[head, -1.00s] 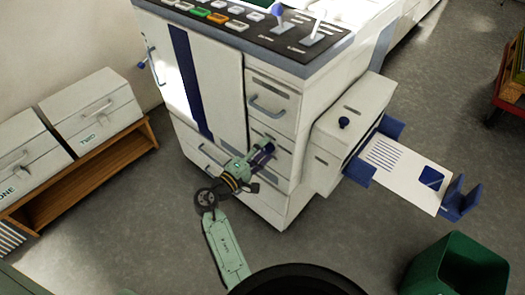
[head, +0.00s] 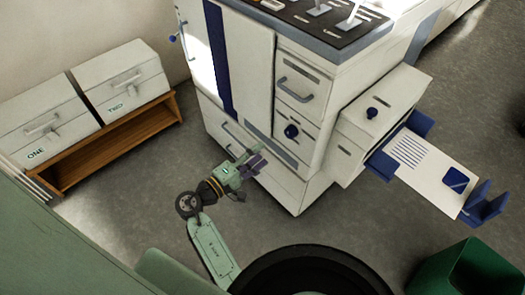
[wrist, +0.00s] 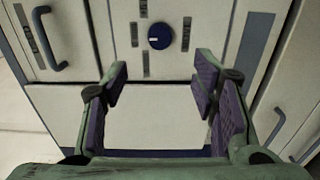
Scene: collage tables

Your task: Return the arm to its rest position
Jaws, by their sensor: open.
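My gripper (head: 252,163) is at the end of my green arm, in front of the white machine (head: 335,75). In the wrist view my gripper (wrist: 160,95) has its two purple-padded fingers spread wide with nothing between them. Beyond the fingers is the machine's lower front, with a round blue knob (wrist: 160,36) on a panel. The knob also shows in the head view (head: 291,131), above and right of my gripper and apart from it.
A wooden shelf (head: 120,145) with two white boxes stands at the left. The machine's side tray (head: 425,160) holds a printed sheet and juts out right. A green bin (head: 460,270) is at the lower right. Grey floor lies open between.

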